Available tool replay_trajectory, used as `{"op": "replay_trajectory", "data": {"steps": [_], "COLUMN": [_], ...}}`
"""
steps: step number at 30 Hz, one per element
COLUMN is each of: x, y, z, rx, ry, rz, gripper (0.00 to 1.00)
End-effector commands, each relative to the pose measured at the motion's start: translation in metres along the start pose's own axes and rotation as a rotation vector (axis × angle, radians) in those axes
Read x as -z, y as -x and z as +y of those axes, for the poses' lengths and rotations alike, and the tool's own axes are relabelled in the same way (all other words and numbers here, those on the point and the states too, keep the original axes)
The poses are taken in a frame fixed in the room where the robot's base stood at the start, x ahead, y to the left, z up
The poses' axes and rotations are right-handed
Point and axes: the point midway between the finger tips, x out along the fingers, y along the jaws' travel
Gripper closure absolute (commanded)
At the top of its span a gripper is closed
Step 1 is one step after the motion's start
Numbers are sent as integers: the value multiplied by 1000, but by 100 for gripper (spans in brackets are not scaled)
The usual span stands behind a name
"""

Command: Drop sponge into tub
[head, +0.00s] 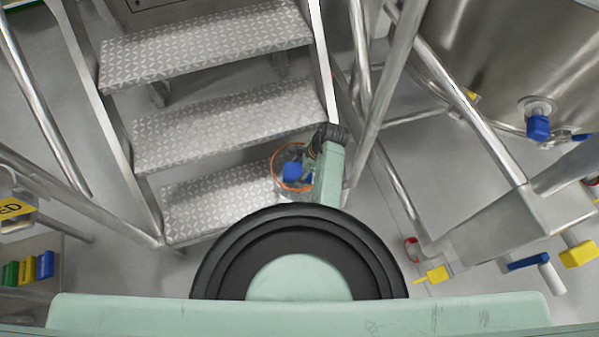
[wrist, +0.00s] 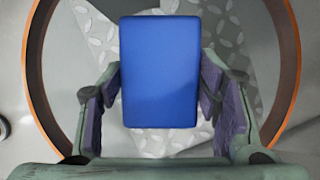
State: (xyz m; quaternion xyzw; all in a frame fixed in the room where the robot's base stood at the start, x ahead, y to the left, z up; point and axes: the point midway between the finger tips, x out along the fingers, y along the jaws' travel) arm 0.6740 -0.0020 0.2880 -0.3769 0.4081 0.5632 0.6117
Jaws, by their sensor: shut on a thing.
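The blue sponge (wrist: 158,70) is a flat block held upright in the picture between the two purple-padded fingers of my gripper (wrist: 159,92), which is shut on it. The sponge also shows in the head view (head: 293,171), partly hidden by my arm. The tub shows as a round orange-brown rim (head: 274,166) near the lowest stair tread. In the wrist view the tub's rim (wrist: 289,60) circles the sponge and fingers, so the sponge is over or within the opening. Its height relative to the rim cannot be told. Tread pattern and grey floor show inside the rim.
Metal stairs (head: 222,122) with patterned treads rise behind and left of the tub. Steel tubes (head: 388,95) stand close on the right. A large steel vessel (head: 490,50) fills the upper right. Clear floor (head: 110,265) lies at the lower left.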

Motion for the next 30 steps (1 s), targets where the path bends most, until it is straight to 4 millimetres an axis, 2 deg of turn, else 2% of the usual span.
{"op": "replay_trajectory", "data": {"steps": [1,4,27,28,30], "x": [3,6,11,11,11], "y": [-8,-16,-28,-28,-29], "z": [0,0,0,0,1], "rx": [-3,-1,-1,-1,-1], "ry": [0,1,1,1,1], "rz": [0,0,0,0,0], "gripper": [65,65,65,41,36]}}
